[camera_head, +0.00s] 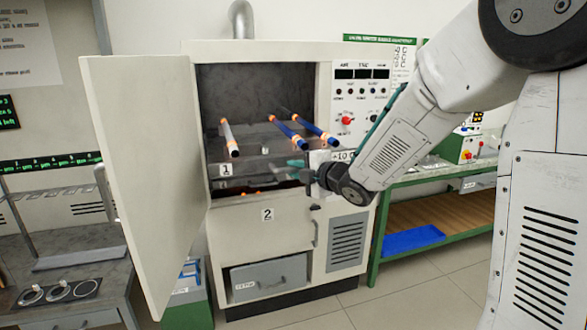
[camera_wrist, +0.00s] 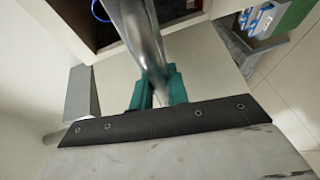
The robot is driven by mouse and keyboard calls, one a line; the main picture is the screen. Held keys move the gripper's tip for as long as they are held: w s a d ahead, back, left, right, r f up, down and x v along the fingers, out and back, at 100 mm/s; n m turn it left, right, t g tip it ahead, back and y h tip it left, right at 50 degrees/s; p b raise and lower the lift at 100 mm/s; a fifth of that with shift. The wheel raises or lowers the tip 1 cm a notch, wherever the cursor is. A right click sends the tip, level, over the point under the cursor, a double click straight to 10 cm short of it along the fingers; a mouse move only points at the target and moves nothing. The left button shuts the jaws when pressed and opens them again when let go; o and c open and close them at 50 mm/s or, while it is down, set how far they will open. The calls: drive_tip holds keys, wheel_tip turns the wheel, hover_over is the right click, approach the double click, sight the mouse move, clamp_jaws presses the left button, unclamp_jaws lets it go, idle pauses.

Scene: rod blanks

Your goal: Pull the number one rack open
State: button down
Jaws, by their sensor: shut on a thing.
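The number one rack (camera_head: 262,170) is in the open upper chamber of the cream cabinet, with a "1" label (camera_head: 226,170) at its front left. A white rod (camera_head: 229,138) and two blue rods (camera_head: 290,133) with orange ends lie on it. My gripper (camera_head: 297,165) is at the right of the rack's front, its teal fingers partly visible. In the wrist view, my gripper (camera_wrist: 158,90) is shut on a shiny metal bar (camera_wrist: 137,30), which looks like the rack's handle. In the head view my gripper and wrist hide that handle.
The cabinet door (camera_head: 150,170) stands open on the left. A "2" label (camera_head: 267,214) is on the panel below the chamber. A lower drawer (camera_head: 269,277) stands beneath. A green workbench (camera_head: 440,178) is at the right. Floor in front is clear.

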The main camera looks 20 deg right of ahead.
drive_tip(key=shift+d, duration=0.15)
drive_tip(key=c, duration=1.4)
unclamp_jaws()
drive_tip(key=shift+d, duration=0.1)
drive_tip(key=shift+o, duration=0.2)
drive_tip(key=shift+s, duration=0.1)
drive_tip(key=v, duration=0.7)
drive_tip(key=shift+s, duration=0.3)
